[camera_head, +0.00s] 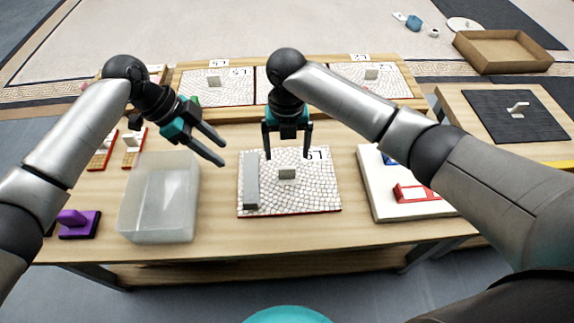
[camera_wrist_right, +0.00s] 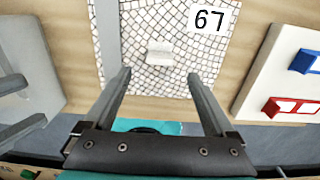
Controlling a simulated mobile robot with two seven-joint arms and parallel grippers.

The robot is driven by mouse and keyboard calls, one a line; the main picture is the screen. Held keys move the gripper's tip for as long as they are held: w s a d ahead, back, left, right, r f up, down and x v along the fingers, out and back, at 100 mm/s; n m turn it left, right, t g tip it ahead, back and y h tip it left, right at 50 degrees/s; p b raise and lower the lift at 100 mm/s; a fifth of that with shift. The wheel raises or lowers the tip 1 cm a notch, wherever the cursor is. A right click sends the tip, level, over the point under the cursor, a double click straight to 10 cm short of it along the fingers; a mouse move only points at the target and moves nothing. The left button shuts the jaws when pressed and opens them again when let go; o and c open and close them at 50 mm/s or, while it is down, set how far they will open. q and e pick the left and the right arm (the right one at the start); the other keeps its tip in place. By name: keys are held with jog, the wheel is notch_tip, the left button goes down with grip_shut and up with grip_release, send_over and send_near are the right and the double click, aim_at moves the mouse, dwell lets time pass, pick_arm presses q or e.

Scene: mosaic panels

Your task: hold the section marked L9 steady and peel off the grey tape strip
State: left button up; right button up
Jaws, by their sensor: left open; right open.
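The L9 section (camera_head: 320,190), a white mosaic panel with a red edge, lies flat on the table. Its label (camera_wrist_right: 208,17) appears upside down in the right wrist view. The grey tape strip (camera_head: 251,185) lies along its left side and partly shows in the right wrist view (camera_wrist_right: 106,30). A small grey block (camera_head: 287,174) stands mid-panel, also in the right wrist view (camera_wrist_right: 160,53). My right gripper (camera_head: 287,157) is open and empty, pointing down over the panel's far part, its fingers either side of the block in the wrist view. My left gripper (camera_head: 223,152) is open and empty, left of the panel.
A translucent bin (camera_head: 128,215) stands left of the panel, near my left gripper. A white board (camera_head: 383,210) with red and blue pieces lies to the right. More mosaic panels (camera_head: 230,93) stand behind. Bare wood separates panel and board.

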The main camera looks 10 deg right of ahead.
aim_at(287, 167)
notch_tip(287, 167, down, 8)
jog(key=shift+r, duration=0.1)
dwell(0.4)
grip_shut()
dwell(0.6)
